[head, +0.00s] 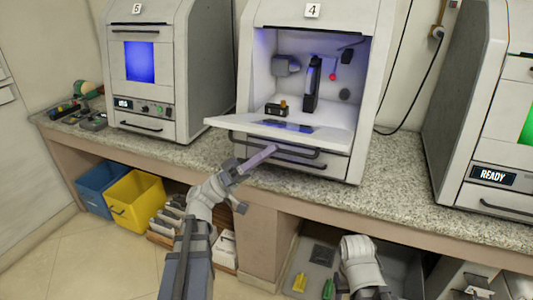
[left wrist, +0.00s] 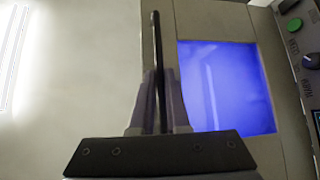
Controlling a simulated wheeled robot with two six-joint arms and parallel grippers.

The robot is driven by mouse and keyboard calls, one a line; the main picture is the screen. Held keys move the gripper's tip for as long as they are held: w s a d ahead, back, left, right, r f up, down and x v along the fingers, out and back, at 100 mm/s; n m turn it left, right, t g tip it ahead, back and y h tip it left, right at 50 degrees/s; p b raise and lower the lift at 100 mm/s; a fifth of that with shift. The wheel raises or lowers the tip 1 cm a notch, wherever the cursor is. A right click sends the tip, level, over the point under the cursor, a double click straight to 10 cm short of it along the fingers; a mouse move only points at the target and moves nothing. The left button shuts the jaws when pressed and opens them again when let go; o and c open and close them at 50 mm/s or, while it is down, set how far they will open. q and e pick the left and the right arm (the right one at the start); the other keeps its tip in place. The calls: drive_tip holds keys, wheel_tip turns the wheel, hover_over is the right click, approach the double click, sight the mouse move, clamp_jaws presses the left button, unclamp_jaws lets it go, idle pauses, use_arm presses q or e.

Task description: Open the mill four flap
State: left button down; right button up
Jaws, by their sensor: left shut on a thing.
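Mill four (head: 252,85), the light grey cabinet with the "4" tag, stands in the middle of the counter. Its flap (head: 230,122) is swung down and juts out nearly level, showing the lit inside. The dark bar handle (head: 300,152) hangs under the flap's front edge. My left gripper (head: 268,152) is shut on this handle.
Mill five (head: 165,60) stands shut on the left, and another cabinet (head: 490,110) with a READY display on the right. Below the counter (head: 400,180) are a blue bin (head: 92,180), a yellow bin (head: 133,205) and a grey tray. Small tools lie at the counter's left end.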

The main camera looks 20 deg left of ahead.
use_arm(q)
drive_tip(key=c, duration=1.1)
unclamp_jaws()
drive_tip(key=shift+w+f, duration=0.15)
drive_tip(key=shift+w, duration=0.3)
drive_tip(key=shift+o, duration=0.9)
drive_tip(key=shift+s, duration=0.1)
drive_tip(key=b+v, duration=0.4)
drive_tip(key=v, duration=0.3)
drive_tip(key=shift+s+a+f+b, duration=0.15)
drive_tip(key=shift+a+f+b, duration=0.1)
drive_tip(key=shift+b, duration=0.1)
